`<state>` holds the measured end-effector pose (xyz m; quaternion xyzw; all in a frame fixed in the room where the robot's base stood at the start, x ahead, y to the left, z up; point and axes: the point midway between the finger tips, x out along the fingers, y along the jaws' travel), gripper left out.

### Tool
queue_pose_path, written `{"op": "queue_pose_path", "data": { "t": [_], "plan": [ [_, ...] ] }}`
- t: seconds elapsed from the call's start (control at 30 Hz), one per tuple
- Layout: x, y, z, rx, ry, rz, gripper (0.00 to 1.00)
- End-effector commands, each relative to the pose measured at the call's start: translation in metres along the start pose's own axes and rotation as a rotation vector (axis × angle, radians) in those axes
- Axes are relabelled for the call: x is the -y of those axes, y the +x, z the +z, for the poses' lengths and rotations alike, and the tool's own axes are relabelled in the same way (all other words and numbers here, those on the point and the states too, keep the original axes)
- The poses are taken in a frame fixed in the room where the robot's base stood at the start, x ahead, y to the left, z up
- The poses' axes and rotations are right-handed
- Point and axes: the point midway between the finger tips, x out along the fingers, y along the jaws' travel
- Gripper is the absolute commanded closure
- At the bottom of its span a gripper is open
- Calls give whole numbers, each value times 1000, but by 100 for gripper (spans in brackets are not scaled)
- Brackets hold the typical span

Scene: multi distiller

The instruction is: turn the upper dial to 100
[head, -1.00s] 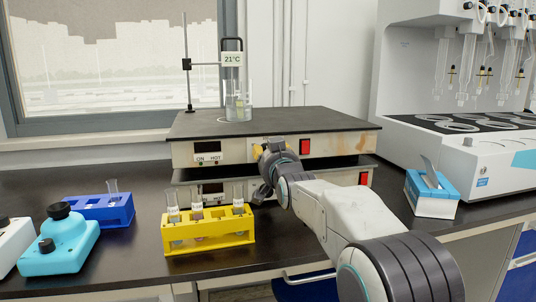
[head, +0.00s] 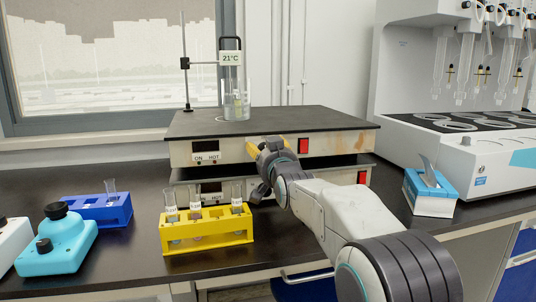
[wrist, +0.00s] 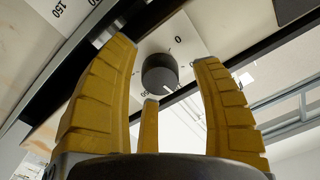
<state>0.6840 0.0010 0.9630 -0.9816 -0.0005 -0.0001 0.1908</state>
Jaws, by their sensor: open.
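The upper hot plate unit (head: 345,147) has a black display, ON and HOT lights and a red switch (head: 303,146) on its front. My gripper (head: 258,146) is at this front, between display and switch, and hides the dial in the head view. In the wrist view the round black dial (wrist: 160,73) shows between and beyond the yellow fingers of my open gripper (wrist: 160,60). A 0 and parts of other numbers are printed around the dial. I cannot tell whether the fingers touch it.
A similar lower unit (head: 212,188) sits below. A yellow rack (head: 207,237) with tubes stands in front, left of my arm. A glass vessel (head: 234,95) marked 21°C stands on the upper plate. A blue-white box (head: 430,198) is to the right.

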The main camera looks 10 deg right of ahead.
Motion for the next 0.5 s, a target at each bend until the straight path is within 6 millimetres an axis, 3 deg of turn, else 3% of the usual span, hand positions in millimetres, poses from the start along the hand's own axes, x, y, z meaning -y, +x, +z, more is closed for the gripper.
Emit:
{"op": "queue_pose_path", "data": {
  "t": [0.27,0.5],
  "plan": [
    [0,-21,-1,-2,0,-1,41],
    [0,-59,-1,-2,0,-1,41]
  ]
}}
